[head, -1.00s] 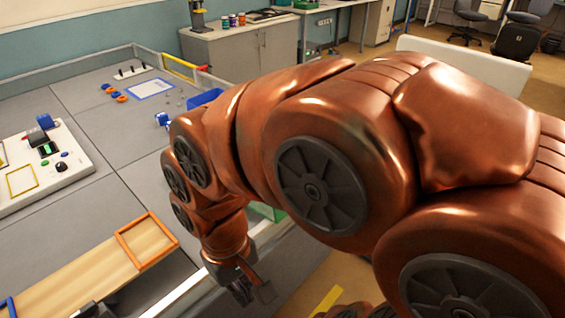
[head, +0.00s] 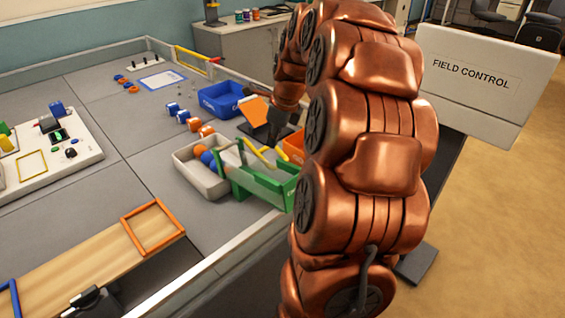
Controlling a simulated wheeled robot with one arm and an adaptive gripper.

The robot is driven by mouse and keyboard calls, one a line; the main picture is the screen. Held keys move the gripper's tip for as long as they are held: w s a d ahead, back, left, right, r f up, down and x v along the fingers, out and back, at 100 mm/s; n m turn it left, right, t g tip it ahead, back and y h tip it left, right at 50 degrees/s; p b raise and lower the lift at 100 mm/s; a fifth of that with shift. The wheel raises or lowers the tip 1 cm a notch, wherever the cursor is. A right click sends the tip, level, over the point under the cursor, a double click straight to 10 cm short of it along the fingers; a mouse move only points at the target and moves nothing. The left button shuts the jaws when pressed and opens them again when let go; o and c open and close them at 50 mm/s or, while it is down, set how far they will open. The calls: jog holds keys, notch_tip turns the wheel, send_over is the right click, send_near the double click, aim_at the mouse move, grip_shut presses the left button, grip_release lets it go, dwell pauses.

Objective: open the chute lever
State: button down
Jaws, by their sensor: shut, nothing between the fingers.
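The green chute (head: 262,186) stands at the field's near right edge, beside a pale tray. A yellow bar (head: 262,157) slants across its top, and I take it to be the lever. A second yellow piece shows just right of it, close to my gripper. My gripper (head: 274,138) is dark, shut and empty, pointing down just above and behind the chute. I cannot tell whether its tips touch the yellow parts. My copper arm hides what lies to the right of the chute.
The pale tray (head: 190,172) holds blue and orange balls. A blue bin (head: 222,100), a tilted orange panel (head: 254,110) and an orange bin (head: 294,148) stand close by. Small blue and orange blocks (head: 184,117) lie left of the bin. A wooden ramp (head: 95,268) is at near left.

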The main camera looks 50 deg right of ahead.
jog(key=d+m, duration=0.5)
jog(key=d, duration=0.3)
jog(key=x, duration=1.4)
jog(key=shift+w+d+f+t+h, duration=0.2)
jog(key=shift+d+t+h, duration=0.1)
jog(key=shift+d, duration=0.2)
jog(key=shift+f, duration=0.1)
